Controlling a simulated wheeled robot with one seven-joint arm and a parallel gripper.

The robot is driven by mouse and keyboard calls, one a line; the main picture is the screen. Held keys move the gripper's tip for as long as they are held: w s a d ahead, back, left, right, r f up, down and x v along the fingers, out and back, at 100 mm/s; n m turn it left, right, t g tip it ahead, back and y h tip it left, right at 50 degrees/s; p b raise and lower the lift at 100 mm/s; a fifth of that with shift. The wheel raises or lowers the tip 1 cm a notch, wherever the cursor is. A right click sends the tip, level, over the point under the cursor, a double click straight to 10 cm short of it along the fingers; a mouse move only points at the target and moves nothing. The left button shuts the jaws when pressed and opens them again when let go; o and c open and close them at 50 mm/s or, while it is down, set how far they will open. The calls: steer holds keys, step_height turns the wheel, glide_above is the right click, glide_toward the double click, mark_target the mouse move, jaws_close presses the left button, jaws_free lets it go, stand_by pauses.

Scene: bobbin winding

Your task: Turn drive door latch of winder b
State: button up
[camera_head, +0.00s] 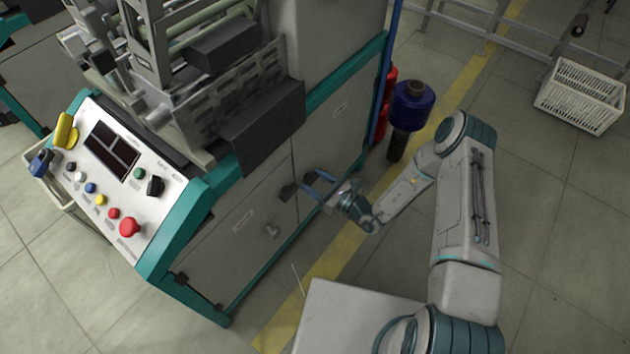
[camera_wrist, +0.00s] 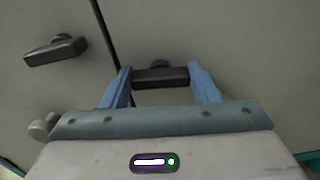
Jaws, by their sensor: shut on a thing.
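My gripper (camera_wrist: 160,74) has its two blue fingers on either side of a dark door latch (camera_wrist: 162,77) and is shut on it. The latch's bar lies about level in the wrist view, just right of the dark door seam. In the head view my gripper (camera_head: 316,184) is at the grey door front of the winder (camera_head: 215,262). A second dark latch (camera_wrist: 55,50) is left of the seam, slightly tilted, clear of the fingers. I cannot read which door is the drive door.
The winder's control panel (camera_head: 118,165) with coloured buttons is at the left. A spool of blue thread (camera_head: 412,104) stands beside red cylinders at the winder's far corner. A white crate (camera_head: 581,96) is at the upper right. Open floor lies to the right, crossed by a yellow line.

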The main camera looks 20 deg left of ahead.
steer(key=m+p, duration=0.1)
steer(key=m, duration=0.3)
steer(key=shift+w, duration=0.1)
steer(key=m, duration=0.4)
steer(key=shift+d+m+p, duration=0.1)
steer(key=shift+m+p, duration=0.3)
steer(key=m, duration=0.4)
steer(key=shift+f, duration=0.15)
steer(key=shift+f+m, duration=0.1)
steer(key=shift+m, duration=1.9)
steer(key=o, duration=1)
